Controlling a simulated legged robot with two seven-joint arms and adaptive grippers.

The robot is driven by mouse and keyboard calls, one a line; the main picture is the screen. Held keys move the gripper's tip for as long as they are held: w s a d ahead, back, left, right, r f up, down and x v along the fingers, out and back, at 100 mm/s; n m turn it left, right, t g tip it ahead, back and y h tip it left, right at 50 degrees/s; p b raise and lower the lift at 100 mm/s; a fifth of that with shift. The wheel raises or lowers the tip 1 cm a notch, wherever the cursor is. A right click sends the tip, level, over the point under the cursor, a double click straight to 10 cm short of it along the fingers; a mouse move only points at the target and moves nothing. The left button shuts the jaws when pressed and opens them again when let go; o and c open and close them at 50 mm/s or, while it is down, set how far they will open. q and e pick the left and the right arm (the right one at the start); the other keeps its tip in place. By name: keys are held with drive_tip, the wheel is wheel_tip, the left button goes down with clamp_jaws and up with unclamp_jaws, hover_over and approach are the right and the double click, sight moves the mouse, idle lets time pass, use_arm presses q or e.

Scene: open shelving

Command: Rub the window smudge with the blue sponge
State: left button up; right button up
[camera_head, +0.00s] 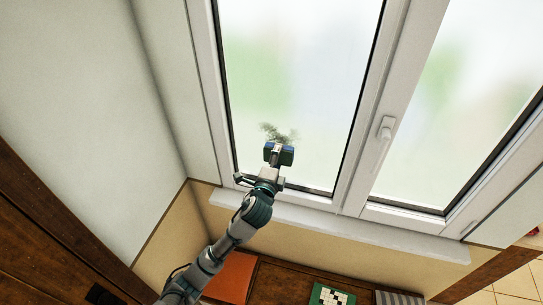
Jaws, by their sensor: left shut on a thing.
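The window smudge (273,132) is a dark greenish-grey patch low on the left pane of the window (300,70). The blue sponge (287,148) has a blue face and a darker body. My left gripper (276,152) is shut on the sponge and holds it up at the pane, just below the smudge and overlapping its lower edge in the picture. I cannot tell whether the sponge touches the glass. The part of the smudge behind the sponge is hidden. My right gripper is not in view.
A white window handle (386,128) sits on the frame to the right. A white sill (350,229) runs below the window. Beneath it, a wooden surface holds an orange item (232,276), a green-bordered board (331,296) and a striped grey item (399,298). A wall stands at left.

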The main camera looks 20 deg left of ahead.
sight(287, 160)
use_arm(q)
drive_tip(key=shift+w+d+p, duration=0.1)
drive_tip(key=shift+d+p, duration=0.3)
drive_tip(key=shift+d, duration=1.15)
